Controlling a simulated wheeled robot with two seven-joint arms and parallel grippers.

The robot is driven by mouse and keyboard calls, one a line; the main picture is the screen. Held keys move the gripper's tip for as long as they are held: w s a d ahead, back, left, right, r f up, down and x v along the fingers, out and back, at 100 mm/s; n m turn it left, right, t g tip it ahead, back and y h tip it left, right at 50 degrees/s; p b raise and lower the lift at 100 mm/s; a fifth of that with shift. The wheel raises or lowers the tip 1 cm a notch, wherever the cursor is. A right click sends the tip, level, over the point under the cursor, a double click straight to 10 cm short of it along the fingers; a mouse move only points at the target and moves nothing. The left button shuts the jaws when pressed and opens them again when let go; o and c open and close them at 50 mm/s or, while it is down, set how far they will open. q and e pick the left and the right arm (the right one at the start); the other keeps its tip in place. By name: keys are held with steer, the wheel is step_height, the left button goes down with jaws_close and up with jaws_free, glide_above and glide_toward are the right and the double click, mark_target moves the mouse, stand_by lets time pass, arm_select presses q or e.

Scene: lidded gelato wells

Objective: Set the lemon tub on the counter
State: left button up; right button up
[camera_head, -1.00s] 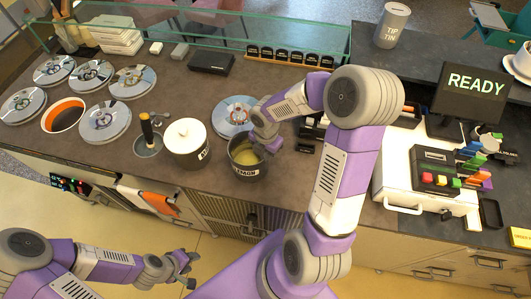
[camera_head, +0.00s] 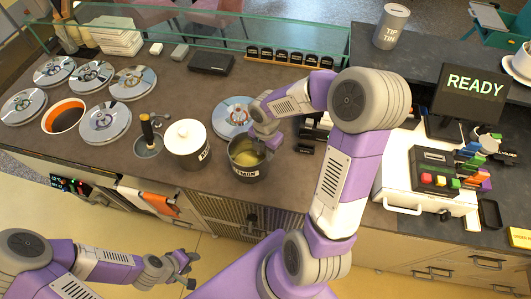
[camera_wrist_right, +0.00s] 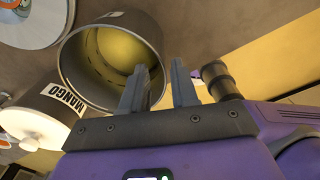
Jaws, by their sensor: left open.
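The lemon tub (camera_head: 246,157), a dark open-topped can with a pale yellow inside and a "LEMON" label, stands upright on the counter (camera_head: 290,180) near its front edge. My right gripper (camera_head: 270,145) is at the right side of its rim. In the right wrist view the tub (camera_wrist_right: 75,62) opens towards the camera. The fingers of the right gripper (camera_wrist_right: 160,82) are apart, one across the tub's opening and one outside its wall. Whether either touches the wall is unclear. My left gripper (camera_head: 188,270) is open and empty, low in front of the counter.
A white lidded mango tub (camera_head: 186,145) stands close left of the lemon tub; its label reads in the wrist view (camera_wrist_right: 62,98). A round lid (camera_head: 232,112) lies behind. A scoop holder (camera_head: 148,145) stands further left.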

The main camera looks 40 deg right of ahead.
step_height(320, 180, up, 10)
steer(key=shift+p, duration=0.35)
steer(key=shift+f, duration=0.1)
stand_by(0.4)
